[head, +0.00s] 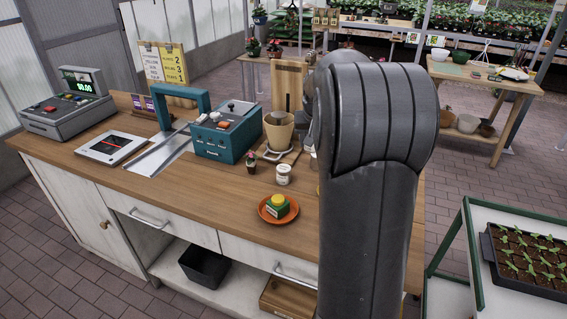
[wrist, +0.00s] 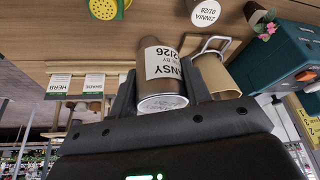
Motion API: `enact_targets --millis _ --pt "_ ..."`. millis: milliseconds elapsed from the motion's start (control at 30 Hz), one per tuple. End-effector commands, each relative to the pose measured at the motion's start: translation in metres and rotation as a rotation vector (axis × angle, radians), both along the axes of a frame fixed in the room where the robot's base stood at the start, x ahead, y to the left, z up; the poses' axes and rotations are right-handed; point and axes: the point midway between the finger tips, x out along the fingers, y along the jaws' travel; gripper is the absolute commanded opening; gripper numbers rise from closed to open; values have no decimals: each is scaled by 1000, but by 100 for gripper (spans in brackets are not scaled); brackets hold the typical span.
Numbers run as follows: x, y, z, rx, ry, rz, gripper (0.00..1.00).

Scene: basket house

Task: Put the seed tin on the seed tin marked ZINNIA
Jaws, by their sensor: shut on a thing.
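My gripper (wrist: 163,82) is shut on a seed tin (wrist: 165,68), brown with a white label reading roughly "...NSY" and "2126". The tin is held between both fingers in the wrist view, above the counter; its height is unclear. The seed tin marked ZINNIA (wrist: 207,13) stands on the counter, apart from the held tin, at the top of the wrist view.

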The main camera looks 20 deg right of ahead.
Motion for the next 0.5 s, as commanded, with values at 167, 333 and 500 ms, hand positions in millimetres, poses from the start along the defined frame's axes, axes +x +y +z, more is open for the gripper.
enact_targets --millis 167,333,500 --pt "31 32 -26 -1 2 6 21" --pt "54 54 -45 0 1 4 21" --pt "64 64 -53 0 0 1 21"
